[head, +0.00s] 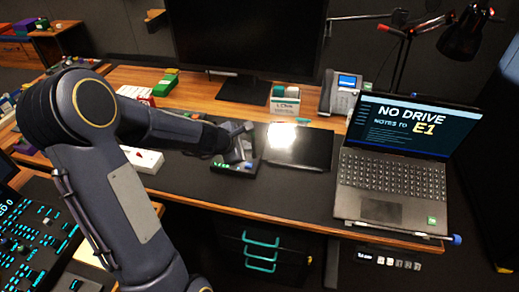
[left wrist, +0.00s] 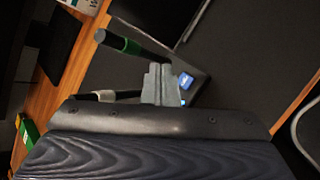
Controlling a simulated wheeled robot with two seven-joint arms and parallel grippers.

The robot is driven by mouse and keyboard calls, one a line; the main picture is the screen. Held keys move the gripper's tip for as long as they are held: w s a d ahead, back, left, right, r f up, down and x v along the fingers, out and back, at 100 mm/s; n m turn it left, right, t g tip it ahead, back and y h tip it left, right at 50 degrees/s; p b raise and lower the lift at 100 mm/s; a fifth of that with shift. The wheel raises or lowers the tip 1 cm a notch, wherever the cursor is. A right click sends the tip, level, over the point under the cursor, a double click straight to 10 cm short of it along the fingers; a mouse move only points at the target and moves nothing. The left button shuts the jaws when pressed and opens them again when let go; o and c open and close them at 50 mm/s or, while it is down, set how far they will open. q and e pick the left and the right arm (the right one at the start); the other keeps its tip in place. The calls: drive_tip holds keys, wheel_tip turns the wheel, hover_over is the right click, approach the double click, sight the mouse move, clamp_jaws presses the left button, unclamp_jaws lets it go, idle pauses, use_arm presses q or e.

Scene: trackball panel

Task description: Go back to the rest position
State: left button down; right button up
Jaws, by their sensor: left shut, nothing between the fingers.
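My left gripper (head: 243,150) is over the small dark trackball panel (head: 232,171) on the desk mat, left of the desk's middle. Its fingers are shut together and empty; in the left wrist view the grey fingertips (left wrist: 158,72) are in front of the panel. A blue lit button (left wrist: 185,80) shows just right of the fingertips, with a second blue light below it. A black stick with a green band (left wrist: 128,46) and one with a white band (left wrist: 108,96) are on the left. The gripper hides much of the panel, and I cannot tell whether it touches. My right gripper is out of view.
A laptop (head: 391,185) stands open at the right, with a black tablet (head: 298,150) left of it. A monitor (head: 245,45), a phone (head: 342,92) and a small box (head: 285,100) stand behind. A white box (head: 143,160) lies left of the panel.

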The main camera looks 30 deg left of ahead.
use_arm(q)
drive_tip(key=s+d+r+m+h+p, duration=0.1)
drive_tip(key=s+d+r+m+h, duration=0.2)
drive_tip(key=s+d+r+m, duration=0.85)
drive_tip(key=s+m+g+y+p, duration=0.1)
drive_tip(key=s+m+g, duration=0.2)
drive_tip(key=s+m, duration=0.8)
drive_tip(key=s, duration=0.5)
drive_tip(key=shift+s+d+f+m, duration=0.2)
drive_tip(key=shift+m, duration=0.15)
